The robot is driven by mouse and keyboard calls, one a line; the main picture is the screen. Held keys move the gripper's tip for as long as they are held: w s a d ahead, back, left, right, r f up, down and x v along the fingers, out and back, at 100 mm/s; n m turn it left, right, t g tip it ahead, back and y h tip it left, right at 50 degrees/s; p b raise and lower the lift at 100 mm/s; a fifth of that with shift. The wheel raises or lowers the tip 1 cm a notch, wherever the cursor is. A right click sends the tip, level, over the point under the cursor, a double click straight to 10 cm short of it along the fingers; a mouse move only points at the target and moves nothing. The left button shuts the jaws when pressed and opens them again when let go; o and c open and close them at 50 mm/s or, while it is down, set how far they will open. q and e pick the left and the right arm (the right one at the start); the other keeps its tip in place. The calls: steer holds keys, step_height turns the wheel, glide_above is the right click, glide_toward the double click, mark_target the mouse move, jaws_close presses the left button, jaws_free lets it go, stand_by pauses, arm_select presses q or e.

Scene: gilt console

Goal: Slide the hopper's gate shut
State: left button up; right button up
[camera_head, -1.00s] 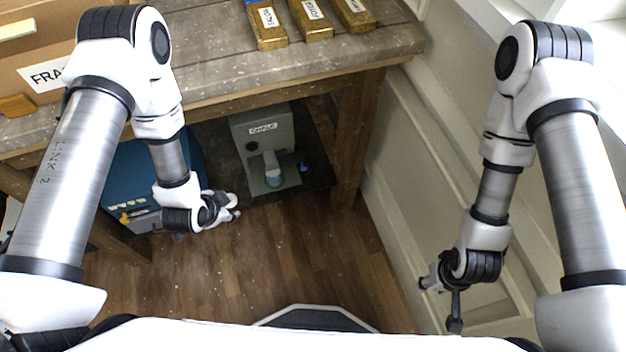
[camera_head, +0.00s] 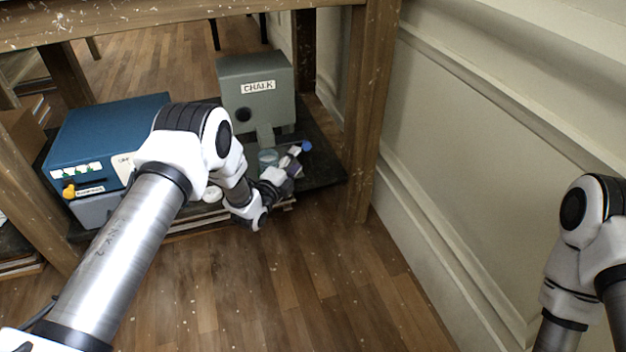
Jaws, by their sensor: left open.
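The hopper is a grey-green box labelled CHALK (camera_head: 256,82) on a low dark shelf under the table. A round dark hole shows on its front, and a spout comes down below. A pale teal cup (camera_head: 268,157) stands under the spout, partly hidden by my left gripper. A small blue knob (camera_head: 307,146) shows at the hopper's lower right; the gate plate itself I cannot make out. My left gripper (camera_head: 293,157) is open, its fingertips close beside the blue knob. I cannot tell whether they touch it. My right gripper is out of view.
A blue machine (camera_head: 110,135) with a yellow knob stands left of the hopper on the dark shelf (camera_head: 325,172). A wooden table leg (camera_head: 367,120) rises just right of the hopper. The panelled wall (camera_head: 470,150) is beyond it. The floor (camera_head: 300,280) in front is clear.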

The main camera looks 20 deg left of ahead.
mark_target(305, 148)
arm_select(q)
steer(key=shift+w+d+f, duration=0.1)
steer(key=shift+w, duration=0.35)
steer(key=w+b, duration=0.1)
steer(key=w, duration=0.1)
steer(key=w+b, duration=0.1)
steer(key=w, duration=0.1)
steer(key=w+d+b, duration=0.1)
steer(key=w+b, duration=0.1)
steer(key=shift+f, duration=0.15)
steer(key=shift+w+d+r, duration=0.15)
steer(key=shift+w+r, duration=0.05)
steer(key=shift+w, duration=0.15)
jaws_close()
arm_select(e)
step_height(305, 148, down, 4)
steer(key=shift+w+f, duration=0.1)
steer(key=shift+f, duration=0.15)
